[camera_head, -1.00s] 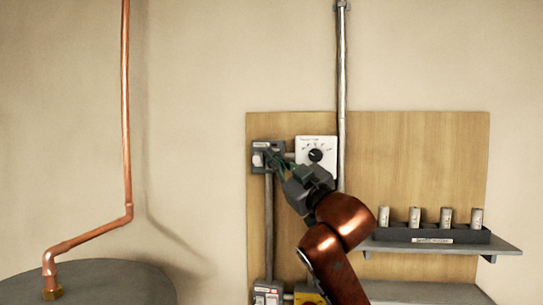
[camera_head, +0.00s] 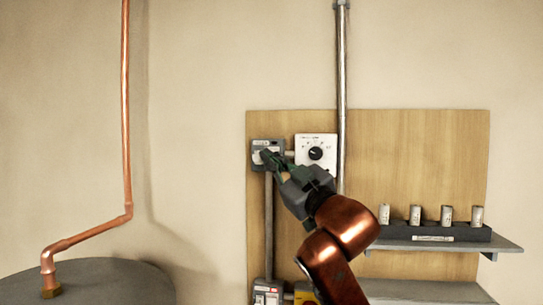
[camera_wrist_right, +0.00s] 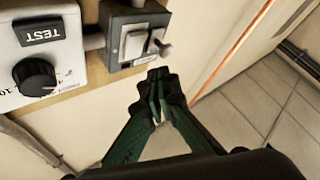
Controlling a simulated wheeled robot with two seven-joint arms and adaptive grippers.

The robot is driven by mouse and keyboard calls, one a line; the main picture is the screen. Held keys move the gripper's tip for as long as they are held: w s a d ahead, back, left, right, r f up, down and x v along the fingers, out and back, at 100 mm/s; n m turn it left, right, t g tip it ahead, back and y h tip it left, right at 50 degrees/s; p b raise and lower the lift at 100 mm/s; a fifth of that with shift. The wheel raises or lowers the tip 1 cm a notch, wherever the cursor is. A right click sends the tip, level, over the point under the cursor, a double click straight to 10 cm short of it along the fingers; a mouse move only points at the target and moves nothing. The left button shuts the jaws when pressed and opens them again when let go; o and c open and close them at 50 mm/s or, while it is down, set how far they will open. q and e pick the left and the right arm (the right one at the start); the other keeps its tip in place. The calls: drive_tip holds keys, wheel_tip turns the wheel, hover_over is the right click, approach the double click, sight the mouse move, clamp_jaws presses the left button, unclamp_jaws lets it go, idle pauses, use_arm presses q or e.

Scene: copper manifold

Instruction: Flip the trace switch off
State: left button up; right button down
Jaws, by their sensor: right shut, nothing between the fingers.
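The trace switch is a grey box (camera_head: 256,146) at the upper left of the wooden board in the head view. In the right wrist view the box (camera_wrist_right: 117,27) shows a pale switch plate and a small metal lever (camera_wrist_right: 163,47) at its side. My right gripper (camera_head: 266,158) is in front of the box's lower part and partly hides it. In the wrist view my right gripper (camera_wrist_right: 158,80) is shut and empty, its fingertips just below the lever with a small gap seen. Contact cannot be told. My left gripper is not in view.
A white dial box (camera_head: 316,142) sits right beside the switch box; its dial and TEST label show in the wrist view (camera_wrist_right: 60,55). A vertical conduit (camera_head: 342,90) runs behind. A shelf (camera_head: 440,246) with a rack of several cylinders is at right. Other boxes (camera_head: 267,292) sit below.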

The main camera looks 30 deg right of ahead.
drive_tip(key=shift+s+a+f+b, duration=0.1)
drive_tip(key=shift+s+a+b, duration=0.1)
drive_tip(key=shift+s+a, duration=0.4)
drive_tip(key=shift+s+a+f+b, duration=0.15)
drive_tip(key=shift+s+a, duration=0.2)
drive_tip(key=shift+s, duration=0.4)
